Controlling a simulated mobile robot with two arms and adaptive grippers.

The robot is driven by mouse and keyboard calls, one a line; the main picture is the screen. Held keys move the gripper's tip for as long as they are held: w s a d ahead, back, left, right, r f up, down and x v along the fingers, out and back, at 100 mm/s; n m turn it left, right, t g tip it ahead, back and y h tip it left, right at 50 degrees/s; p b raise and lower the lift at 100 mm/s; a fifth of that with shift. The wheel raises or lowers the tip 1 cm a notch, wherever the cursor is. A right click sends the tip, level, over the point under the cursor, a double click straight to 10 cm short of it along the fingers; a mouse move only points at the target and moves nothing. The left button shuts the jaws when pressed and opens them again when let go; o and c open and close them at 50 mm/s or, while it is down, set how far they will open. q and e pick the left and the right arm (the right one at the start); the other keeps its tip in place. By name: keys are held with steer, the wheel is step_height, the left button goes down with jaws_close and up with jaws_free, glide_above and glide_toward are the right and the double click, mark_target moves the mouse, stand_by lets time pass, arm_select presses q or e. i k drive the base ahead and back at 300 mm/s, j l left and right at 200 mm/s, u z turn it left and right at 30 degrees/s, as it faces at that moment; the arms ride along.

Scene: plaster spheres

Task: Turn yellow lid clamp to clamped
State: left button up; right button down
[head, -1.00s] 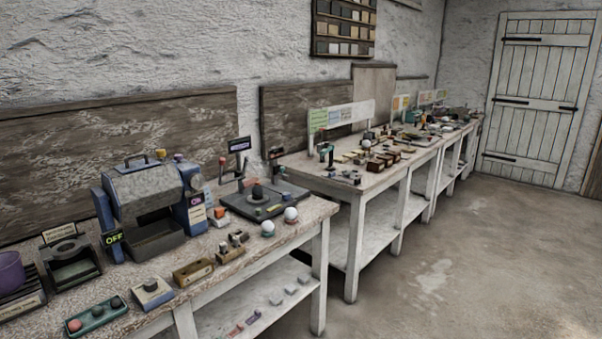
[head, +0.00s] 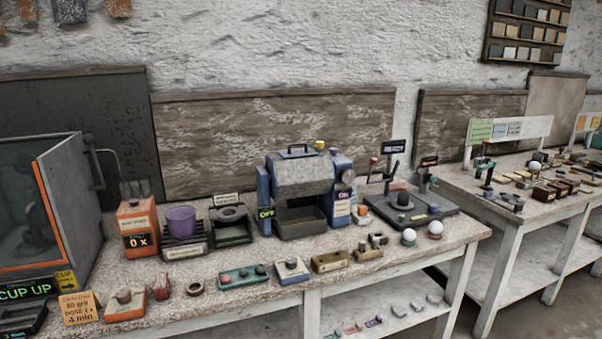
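A grey-and-blue drum machine (head: 300,179) stands on the workbench in the middle of the head view. A small yellow piece (head: 320,145), which looks like the yellow lid clamp, sits on top of it toward the right. It is too small to tell whether it is turned to clamped. A purple knob (head: 334,151) is just right of it. A dark handle (head: 298,149) is on the lid. The machine's left sign (head: 266,213) reads OFF and its right sign (head: 342,196) seems to read OK. Neither of my grippers is in view.
Left of the machine are a dark holder (head: 232,234), a purple cup (head: 181,220) on a rack, an orange box (head: 137,240) and an open-doored cabinet (head: 75,205). Small button boxes line the bench front. Right is a dark plate device (head: 425,217) with two white spheres before it.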

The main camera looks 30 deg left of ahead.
mark_target(319, 144)
steer(key=i+j+z, duration=0.15)
steer(key=i, duration=0.3)
steer(key=i+j+z, duration=0.15)
steer(key=i+j, duration=0.25)
